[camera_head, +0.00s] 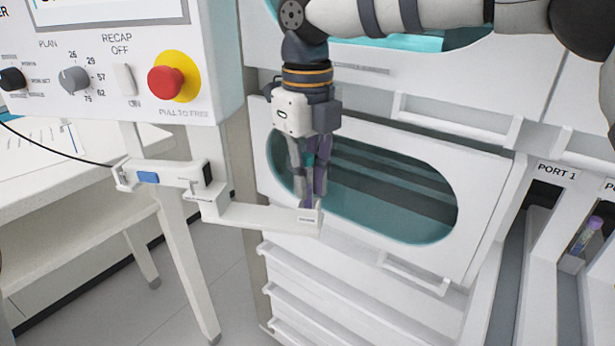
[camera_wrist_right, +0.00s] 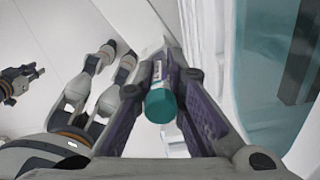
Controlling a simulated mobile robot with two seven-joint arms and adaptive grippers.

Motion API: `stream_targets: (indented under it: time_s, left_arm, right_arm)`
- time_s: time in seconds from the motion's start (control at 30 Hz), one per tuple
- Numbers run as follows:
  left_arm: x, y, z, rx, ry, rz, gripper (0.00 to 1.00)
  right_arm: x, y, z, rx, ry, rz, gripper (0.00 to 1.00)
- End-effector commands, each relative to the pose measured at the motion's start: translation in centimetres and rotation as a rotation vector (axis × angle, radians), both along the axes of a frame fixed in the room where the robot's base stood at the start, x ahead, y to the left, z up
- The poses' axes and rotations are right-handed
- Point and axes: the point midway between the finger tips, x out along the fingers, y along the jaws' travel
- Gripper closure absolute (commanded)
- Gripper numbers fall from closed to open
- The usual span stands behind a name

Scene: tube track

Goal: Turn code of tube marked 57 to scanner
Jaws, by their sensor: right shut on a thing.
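My right gripper (camera_head: 309,180) points down and is shut on a tube. In the right wrist view the tube (camera_wrist_right: 160,103) shows its teal cap and a pale label between the purple finger pads; no number or code is readable. In the head view the fingers hide most of the tube. The fingertips are over the far end of a white bracket arm (camera_head: 262,215); I cannot tell whether the tube touches it. The bracket joins a white scanner unit (camera_head: 165,175) with a blue patch and a dark end.
A white panel with a red button (camera_head: 166,83) stands at the upper left. A cabinet door with a teal window (camera_head: 400,205) is close behind the gripper. A purple-capped tube (camera_head: 590,230) stands in a channel at the right, beside PORT 1. A white table (camera_head: 75,215) is at the left.

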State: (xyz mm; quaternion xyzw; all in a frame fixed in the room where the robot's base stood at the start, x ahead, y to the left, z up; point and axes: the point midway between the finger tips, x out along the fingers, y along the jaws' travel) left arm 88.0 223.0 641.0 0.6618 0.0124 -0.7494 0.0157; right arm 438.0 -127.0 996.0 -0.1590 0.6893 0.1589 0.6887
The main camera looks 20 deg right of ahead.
Motion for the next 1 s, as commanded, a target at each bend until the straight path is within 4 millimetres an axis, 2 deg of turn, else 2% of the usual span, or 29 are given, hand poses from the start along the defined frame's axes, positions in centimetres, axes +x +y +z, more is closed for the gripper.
stream_targets:
  time_s: [0.47,0.5,0.57,0.87,1.0]
  left_arm:
    - [0.0,0.0,0.0,0.0,0.0,0.0,0.8]
    - [0.0,0.0,0.0,0.0,0.0,0.0,0.8]
    - [0.0,0.0,0.0,0.0,0.0,0.0,0.8]
    - [0.0,0.0,0.0,0.0,0.0,0.0,0.8]
    - [0.0,0.0,0.0,0.0,-0.001,0.0,0.8]
  right_arm:
    - [0.0,0.0,-0.4,0.0,-0.001,0.008,1.0]
    - [0.0,0.0,-0.4,0.0,-0.001,0.008,0.8]
    - [0.0,0.0,-0.4,0.0,-0.001,0.009,0.66]
    - [0.0,0.0,-0.3,0.0,-0.001,0.009,0.66]
    - [0.1,0.1,1.9,0.002,-0.004,0.009,0.66]
